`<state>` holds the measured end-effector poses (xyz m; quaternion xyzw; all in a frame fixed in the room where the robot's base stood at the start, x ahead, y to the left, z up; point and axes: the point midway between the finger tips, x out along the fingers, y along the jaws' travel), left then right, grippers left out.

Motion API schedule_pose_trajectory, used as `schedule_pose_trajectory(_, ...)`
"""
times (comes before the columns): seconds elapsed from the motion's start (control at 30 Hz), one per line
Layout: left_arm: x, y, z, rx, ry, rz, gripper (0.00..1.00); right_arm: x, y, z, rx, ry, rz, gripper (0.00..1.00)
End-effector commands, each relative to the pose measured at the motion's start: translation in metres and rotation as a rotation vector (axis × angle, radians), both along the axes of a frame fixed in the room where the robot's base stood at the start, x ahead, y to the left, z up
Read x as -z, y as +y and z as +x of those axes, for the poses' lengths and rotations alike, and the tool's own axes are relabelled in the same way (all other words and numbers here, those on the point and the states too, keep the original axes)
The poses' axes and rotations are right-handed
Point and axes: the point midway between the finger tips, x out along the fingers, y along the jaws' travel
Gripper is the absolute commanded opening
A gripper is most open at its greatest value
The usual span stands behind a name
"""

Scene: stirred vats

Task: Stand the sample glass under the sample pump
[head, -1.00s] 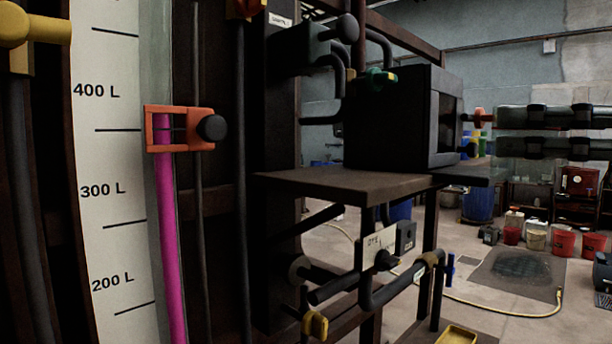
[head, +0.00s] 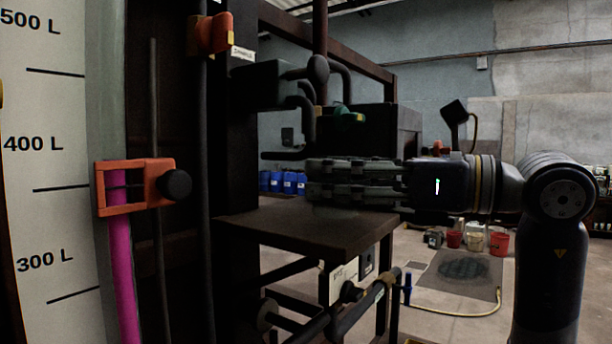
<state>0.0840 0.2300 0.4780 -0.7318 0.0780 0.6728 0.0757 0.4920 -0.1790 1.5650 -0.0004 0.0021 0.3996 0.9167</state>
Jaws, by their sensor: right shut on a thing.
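The sample pump (head: 268,84) is a dark body on the upright post, with a small white label above it and bent dark pipes on its right side. Below it is a dark shelf (head: 290,229). My right gripper (head: 312,183) reaches in from the right, level, with its fingers above the shelf and below the pump's pipes. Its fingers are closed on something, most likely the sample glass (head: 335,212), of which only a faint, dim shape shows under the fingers. The rest of it is hidden by the fingers. My left gripper is not in view.
A level scale (head: 42,200) with a magenta tube and an orange clamp (head: 135,187) stands at the left. A dark box (head: 365,128) stands behind my right gripper. A valve with a green part (head: 348,115) is close above the fingers. Blue containers (head: 283,182) stand in the background.

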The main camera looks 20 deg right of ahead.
Motion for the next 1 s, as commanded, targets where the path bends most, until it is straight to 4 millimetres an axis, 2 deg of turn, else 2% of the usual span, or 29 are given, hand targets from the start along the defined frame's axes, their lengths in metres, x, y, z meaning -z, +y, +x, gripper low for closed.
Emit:
schedule_pose_trajectory(0.1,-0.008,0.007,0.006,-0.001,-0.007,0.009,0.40,-0.003,0.011,0.009,-0.004,-0.001,0.002,0.17)
schedule_pose_trajectory(0.27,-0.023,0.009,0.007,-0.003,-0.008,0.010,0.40,-0.004,0.036,0.031,-0.005,0.002,0.003,0.17)
schedule_pose_trajectory(0.43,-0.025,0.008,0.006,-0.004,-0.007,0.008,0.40,0.012,0.033,0.030,-0.001,-0.001,0.001,0.17)
schedule_pose_trajectory(0.87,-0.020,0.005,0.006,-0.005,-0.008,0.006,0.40,0.020,0.033,0.030,0.000,-0.002,0.001,0.17)
schedule_pose_trajectory(0.9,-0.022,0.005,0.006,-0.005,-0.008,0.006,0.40,0.018,0.033,0.030,-0.001,0.000,0.000,0.59)
schedule_pose_trajectory(0.97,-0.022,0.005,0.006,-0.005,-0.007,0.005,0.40,0.018,0.033,0.030,-0.001,0.000,0.000,0.70)
schedule_pose_trajectory(1.0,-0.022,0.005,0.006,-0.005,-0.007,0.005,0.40,0.018,0.033,0.030,-0.001,0.000,0.000,0.70)
